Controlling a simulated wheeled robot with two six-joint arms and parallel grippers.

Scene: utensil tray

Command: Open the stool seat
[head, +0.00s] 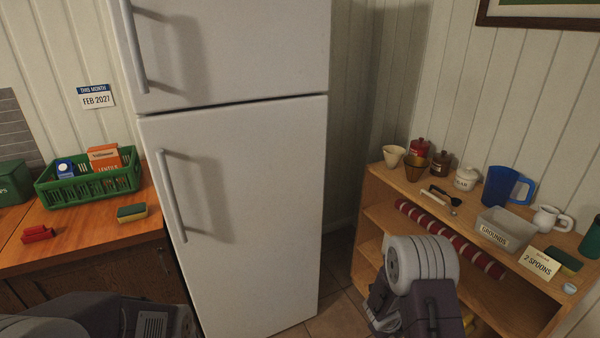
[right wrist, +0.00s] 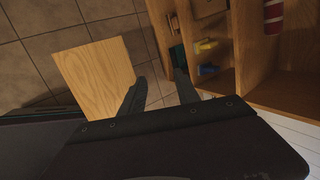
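A flat, square light-wood panel (right wrist: 95,78), which looks like the stool seat, shows in the right wrist view above the tiled floor. It appears closed, but no hinge or legs can be made out. My right gripper (right wrist: 160,92) is open and empty, its two fingers apart. The left finger is close to the panel's right edge; whether they touch cannot be told. In the head view my right arm hangs low in front of the wooden shelf, and the stool cannot be seen. My left arm shows at the bottom left, its fingers out of frame.
A wooden shelf unit (head: 392,188) stands at the right, with canisters, a blue jug (head: 498,186) and a grey bin (head: 505,229) on top. A white fridge (head: 240,200) fills the middle. A wooden counter (head: 75,245) with a green basket (head: 90,183) is at the left.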

